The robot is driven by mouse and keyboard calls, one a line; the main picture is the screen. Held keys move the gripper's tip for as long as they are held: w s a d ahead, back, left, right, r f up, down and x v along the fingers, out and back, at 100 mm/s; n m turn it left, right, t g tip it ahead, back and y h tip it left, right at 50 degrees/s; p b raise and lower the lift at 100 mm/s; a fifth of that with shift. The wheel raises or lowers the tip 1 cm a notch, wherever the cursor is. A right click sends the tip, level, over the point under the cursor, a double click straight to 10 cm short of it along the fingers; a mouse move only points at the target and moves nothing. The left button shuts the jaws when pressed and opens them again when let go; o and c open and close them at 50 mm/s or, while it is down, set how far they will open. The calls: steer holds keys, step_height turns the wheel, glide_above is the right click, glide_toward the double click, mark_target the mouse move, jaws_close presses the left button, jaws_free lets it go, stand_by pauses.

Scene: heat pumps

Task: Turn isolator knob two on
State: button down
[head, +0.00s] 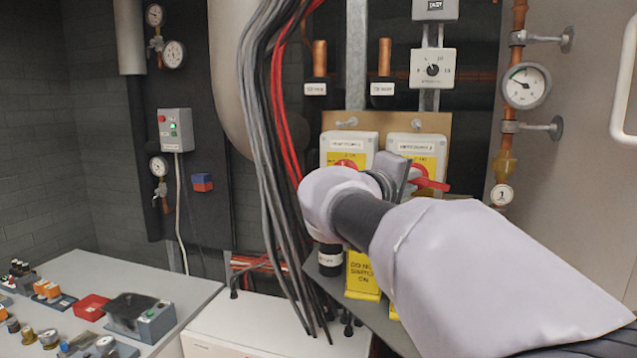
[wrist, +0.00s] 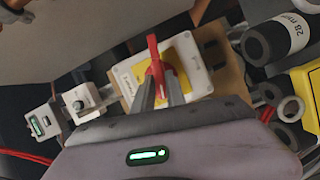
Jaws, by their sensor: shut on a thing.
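Isolator two is the right-hand white box (head: 417,141) with a yellow plate, on a tan backboard. Its red knob (head: 432,184) shows behind my gripper (head: 395,176), with its red end pointing right and roughly level. In the wrist view the knob (wrist: 153,48) stands between the two grey fingers of my gripper (wrist: 158,80), which is shut on it. The white box (wrist: 197,72) and its yellow plate surround the knob there. My gripper and wrist hide part of the knob and the lower part of the box in the head view.
Isolator one (head: 348,147), with its own red knob, stands close on the left. Black, grey and red cables (head: 275,130) hang left of my arm. A pressure gauge (head: 526,86) on a copper pipe is to the right. A yellow sign (head: 361,275) stands below.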

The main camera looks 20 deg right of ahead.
steer(key=shift+s+d+r+m+t+y+b, duration=0.1)
steer(key=shift+m+t+y+b, duration=0.4)
steer(key=shift+m+y, duration=1)
steer(key=shift+s+d+r+m+t+y+b, duration=0.15)
steer(key=shift+m+y+b, duration=0.55)
steer(key=shift+m, duration=1.55)
steer(key=shift+s+d+r+m+t+y+b, duration=0.1)
steer(key=shift+m+t+y+b, duration=0.35)
steer(key=shift+m+y, duration=1.05)
steer(key=shift+m+h, duration=0.4)
steer(key=shift+m, duration=0.15)
steer(key=c, duration=1.4)
jaws_free()
steer(key=shift+o, duration=0.2)
steer(key=shift+r, duration=0.1)
